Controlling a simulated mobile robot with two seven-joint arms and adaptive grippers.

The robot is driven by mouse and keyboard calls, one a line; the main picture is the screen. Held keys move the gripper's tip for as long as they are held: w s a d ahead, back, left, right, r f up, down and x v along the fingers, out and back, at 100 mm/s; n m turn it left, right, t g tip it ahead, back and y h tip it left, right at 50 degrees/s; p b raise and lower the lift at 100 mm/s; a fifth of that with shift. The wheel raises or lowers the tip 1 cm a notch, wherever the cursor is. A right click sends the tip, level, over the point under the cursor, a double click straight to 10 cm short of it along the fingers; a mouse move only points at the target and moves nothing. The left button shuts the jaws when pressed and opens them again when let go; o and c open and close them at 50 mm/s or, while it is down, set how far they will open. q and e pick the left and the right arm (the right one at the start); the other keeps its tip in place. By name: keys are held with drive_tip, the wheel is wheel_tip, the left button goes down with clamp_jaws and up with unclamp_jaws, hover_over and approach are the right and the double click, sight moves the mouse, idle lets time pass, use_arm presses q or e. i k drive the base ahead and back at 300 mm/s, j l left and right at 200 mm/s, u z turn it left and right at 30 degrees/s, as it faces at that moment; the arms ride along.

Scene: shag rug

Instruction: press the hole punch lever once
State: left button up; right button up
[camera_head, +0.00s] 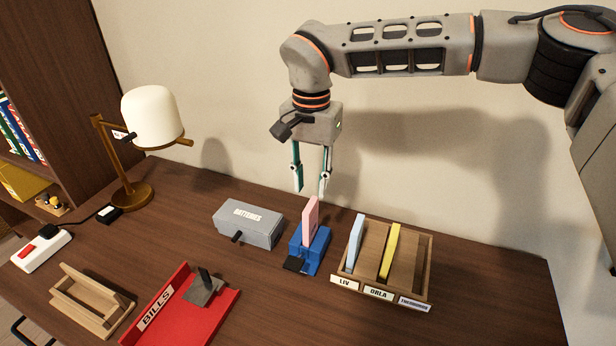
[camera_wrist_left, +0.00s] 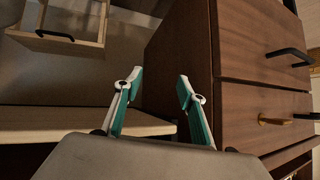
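The blue device with a black tab at its front, which looks like the hole punch (camera_head: 314,254), stands on the desk in the middle of the head view. A pink card (camera_head: 310,219) stands upright in or on it and hides part of it. The black tab (camera_head: 294,264) sticks out low at its front left. My left gripper (camera_wrist_left: 155,88) shows only in the left wrist view, open and empty, near a dark wooden drawer cabinet.
A grey BATTERIES box (camera_head: 248,225) stands left of the blue device, and a wooden name-labelled rack (camera_head: 424,270) with cards right of it. A red BILLS tray (camera_head: 155,318), wooden holder (camera_head: 93,304), lamp (camera_head: 152,118) and power strip (camera_head: 40,250) are further left. The desk's right end is clear.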

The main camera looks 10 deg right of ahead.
sight(294, 264)
drive_tip(key=k, duration=1.5)
